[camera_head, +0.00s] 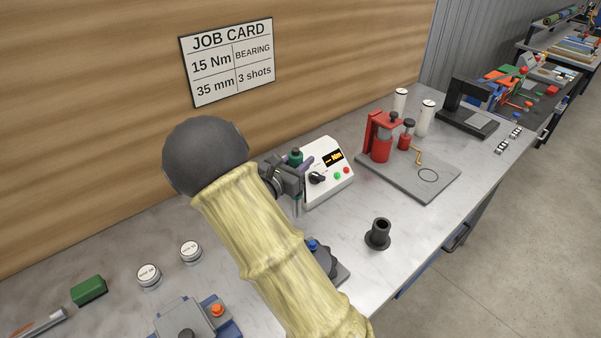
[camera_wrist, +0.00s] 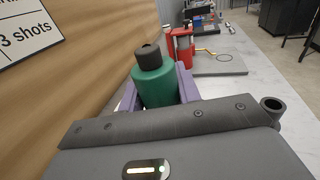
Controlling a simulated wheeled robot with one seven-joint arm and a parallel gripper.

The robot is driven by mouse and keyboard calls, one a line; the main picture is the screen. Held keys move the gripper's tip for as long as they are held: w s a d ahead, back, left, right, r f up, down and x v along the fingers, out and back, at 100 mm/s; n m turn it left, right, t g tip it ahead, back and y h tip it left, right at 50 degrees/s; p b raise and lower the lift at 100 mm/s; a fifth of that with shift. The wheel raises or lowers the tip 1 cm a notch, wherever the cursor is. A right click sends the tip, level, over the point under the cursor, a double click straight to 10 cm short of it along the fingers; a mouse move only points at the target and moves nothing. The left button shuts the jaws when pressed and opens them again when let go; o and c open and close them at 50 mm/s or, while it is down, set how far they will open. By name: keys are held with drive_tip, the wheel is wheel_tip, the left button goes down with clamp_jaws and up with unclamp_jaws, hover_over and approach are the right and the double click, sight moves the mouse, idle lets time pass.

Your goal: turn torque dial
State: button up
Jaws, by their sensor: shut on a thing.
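My gripper (camera_head: 301,162) is shut on a green tool (camera_wrist: 154,86) with a dark cap, held upright between the purple fingers. In the head view, part of the green tool (camera_head: 295,155) shows, with a thin grey shaft below the fingers. Just right of the gripper stands a white box (camera_head: 328,186) with a black dial (camera_head: 317,178), an orange-lit display, and green and red buttons. The gripper appears close to the dial; I cannot tell whether they touch. The job card (camera_head: 229,62) on the wooden wall reads 15 Nm, bearing, 35 mm, 3 shots.
A red press (camera_head: 381,140) stands on a grey plate at the right. A black hollow cylinder (camera_head: 378,234) stands near the front edge. White-lidded tins (camera_head: 149,275), a green block (camera_head: 89,290) and a blue-grey fixture (camera_head: 190,318) are at left.

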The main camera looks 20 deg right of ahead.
drive_tip(key=shift+f+p, duration=0.35)
drive_tip(key=shift+f, duration=1.7)
drive_tip(key=o, duration=1.1)
drive_tip(key=shift+f, duration=0.15)
drive_tip(key=shift+c, duration=0.2)
drive_tip(key=shift+r, duration=0.25)
drive_tip(key=b+v, duration=0.3)
drive_tip(key=v, duration=0.9)
drive_tip(key=shift+f, duration=0.1)
